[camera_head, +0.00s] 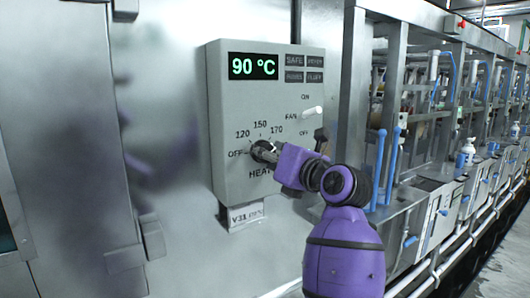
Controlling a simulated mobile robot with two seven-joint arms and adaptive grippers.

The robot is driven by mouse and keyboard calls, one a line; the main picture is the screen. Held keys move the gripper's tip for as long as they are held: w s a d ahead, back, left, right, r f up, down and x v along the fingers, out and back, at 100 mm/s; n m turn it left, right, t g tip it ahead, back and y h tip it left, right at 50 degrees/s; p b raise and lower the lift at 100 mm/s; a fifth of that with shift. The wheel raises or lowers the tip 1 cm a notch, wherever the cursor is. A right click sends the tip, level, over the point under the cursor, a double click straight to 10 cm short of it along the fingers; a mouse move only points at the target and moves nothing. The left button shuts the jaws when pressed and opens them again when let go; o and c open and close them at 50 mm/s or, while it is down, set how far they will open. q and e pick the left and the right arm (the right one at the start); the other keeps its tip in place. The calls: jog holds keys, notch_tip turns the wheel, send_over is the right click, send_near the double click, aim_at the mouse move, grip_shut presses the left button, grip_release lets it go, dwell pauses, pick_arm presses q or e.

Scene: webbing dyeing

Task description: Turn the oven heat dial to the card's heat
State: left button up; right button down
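The grey control box (225,120) is on the metal oven wall, its display (253,67) reading 90 °C in green. Its heat dial (261,148) is low on the front, marked OFF, 120, 150 and 170, with HEAT below. My purple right gripper (270,154) reaches the dial from the right, its tip at the knob and covering part of it. The fingers are too small and overlapped to show whether they grip it, and the dial's pointer is not clear. No card with a readable heat shows. My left gripper is not in view.
A fan switch (313,112) sits right of the dial, and a small tag (246,216) marked V31 hangs under the box. Metal posts (350,80) and blue-handled levers (380,165) of a machine row stand close to the right. The oven door (65,140) is at left.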

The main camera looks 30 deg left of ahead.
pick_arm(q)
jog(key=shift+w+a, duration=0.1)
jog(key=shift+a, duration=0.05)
pick_arm(e)
jog(key=shift+s+f, duration=0.2)
jog(key=shift+s, duration=0.1)
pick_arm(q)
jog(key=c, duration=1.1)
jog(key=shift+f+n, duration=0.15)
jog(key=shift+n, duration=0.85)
pick_arm(e)
jog(key=shift+w+d+r, duration=0.1)
jog(key=shift+w+d, duration=0.2)
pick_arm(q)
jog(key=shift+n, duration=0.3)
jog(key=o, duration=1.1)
pick_arm(e)
jog(key=shift+s, duration=0.1)
jog(key=shift+a, duration=0.1)
